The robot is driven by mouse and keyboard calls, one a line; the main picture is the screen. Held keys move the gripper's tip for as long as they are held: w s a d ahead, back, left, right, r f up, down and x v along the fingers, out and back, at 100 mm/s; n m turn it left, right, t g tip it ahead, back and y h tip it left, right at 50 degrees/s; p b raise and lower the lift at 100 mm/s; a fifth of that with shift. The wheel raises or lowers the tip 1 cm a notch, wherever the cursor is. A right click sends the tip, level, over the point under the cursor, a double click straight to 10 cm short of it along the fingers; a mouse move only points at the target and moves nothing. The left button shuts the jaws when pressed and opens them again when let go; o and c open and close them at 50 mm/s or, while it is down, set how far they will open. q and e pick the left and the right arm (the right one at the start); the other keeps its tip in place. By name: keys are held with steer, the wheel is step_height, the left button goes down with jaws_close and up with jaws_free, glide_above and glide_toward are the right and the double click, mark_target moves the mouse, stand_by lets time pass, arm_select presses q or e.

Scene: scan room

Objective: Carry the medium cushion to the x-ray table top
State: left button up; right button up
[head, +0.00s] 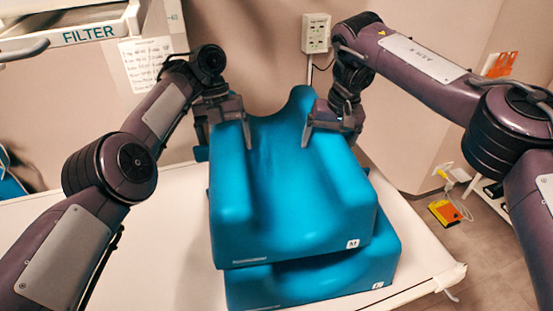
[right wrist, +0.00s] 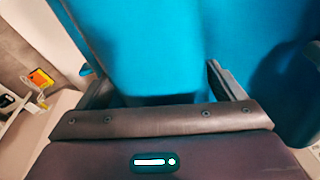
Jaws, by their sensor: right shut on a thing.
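The medium cushion (head: 240,215), blue with a raised wall on each side and a white M label, is in the middle of the head view. It is over a second blue cushion; I cannot tell whether they touch. My right gripper (head: 330,128) is shut on its right side wall near the far end. In the right wrist view blue foam fills the space between the fingers of my right gripper (right wrist: 160,85). My left gripper (head: 226,135) has its fingers on either side of the left wall; its grip is unclear. The white table top (head: 165,265) is below.
The lower cushion (head: 300,288), with its own small label, shows below the medium one. A wall box (head: 316,33) is behind. A drawer marked FILTER (head: 90,33) is at the upper left. An orange-yellow device (head: 444,211) lies right of the table.

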mark_target(225, 128)
arm_select(q)
steer(key=shift+w+r, duration=0.1)
steer(key=shift+r, duration=0.05)
arm_select(e)
steer(key=shift+w+r, duration=0.1)
steer(key=shift+r, duration=0.05)
arm_select(q)
steer(key=shift+w+r+p, duration=0.1)
steer(key=shift+r+p, duration=0.4)
steer(key=shift+p, duration=0.2)
arm_select(e)
steer(key=shift+w+r, duration=0.1)
steer(key=shift+r, duration=0.4)
arm_select(q)
step_height(225, 128, up, 4)
steer(key=p, duration=0.3)
steer(key=shift+f+p, duration=0.1)
steer(key=shift+p, duration=0.25)
arm_select(e)
step_height(225, 128, up, 4)
steer(key=shift+f, duration=0.1)
arm_select(q)
steer(key=shift+f, duration=0.1)
arm_select(e)
steer(key=shift+f, duration=0.1)
arm_select(q)
steer(key=shift+d, duration=0.1)
